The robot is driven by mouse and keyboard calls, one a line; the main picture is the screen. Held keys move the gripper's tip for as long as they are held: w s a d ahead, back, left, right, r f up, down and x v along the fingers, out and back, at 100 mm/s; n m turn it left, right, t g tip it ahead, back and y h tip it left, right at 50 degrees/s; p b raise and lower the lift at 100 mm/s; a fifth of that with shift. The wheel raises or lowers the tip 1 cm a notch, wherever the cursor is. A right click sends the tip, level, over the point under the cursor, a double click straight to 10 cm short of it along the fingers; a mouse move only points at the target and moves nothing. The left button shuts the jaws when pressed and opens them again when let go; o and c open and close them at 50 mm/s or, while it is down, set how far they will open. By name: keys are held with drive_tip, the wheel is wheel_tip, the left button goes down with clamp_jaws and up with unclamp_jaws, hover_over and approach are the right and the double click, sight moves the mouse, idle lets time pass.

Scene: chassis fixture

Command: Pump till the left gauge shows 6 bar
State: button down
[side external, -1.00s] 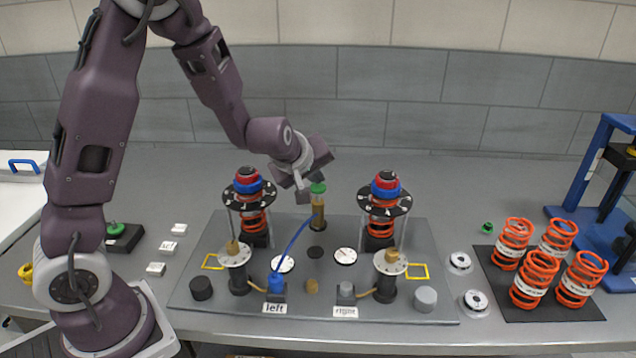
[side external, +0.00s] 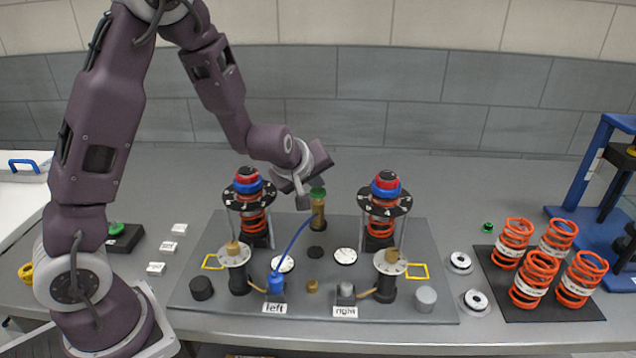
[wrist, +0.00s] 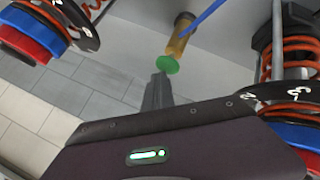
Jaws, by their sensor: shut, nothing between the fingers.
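The pump is a brass cylinder (side external: 319,216) with a green knob (side external: 317,193) on top, standing at the back middle of the grey plate. In the wrist view the shut fingers (wrist: 158,88) point at the green knob (wrist: 168,65). A blue hose (side external: 297,240) runs from the pump to the blue connector (side external: 276,282) by the "left" label. The left gauge (side external: 284,264) is a small white dial, partly behind the hose; its reading is too small to tell.
The right gauge (side external: 345,256) sits beside it. Two strut assemblies with red springs (side external: 253,218) (side external: 381,222) flank the pump. Orange springs (side external: 534,279) stand on a black mat at right.

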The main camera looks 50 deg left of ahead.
sight(316, 192)
drive_tip(key=shift+f, duration=0.2)
drive_tip(key=shift+r, duration=1.7)
drive_tip(key=shift+r, duration=2.55)
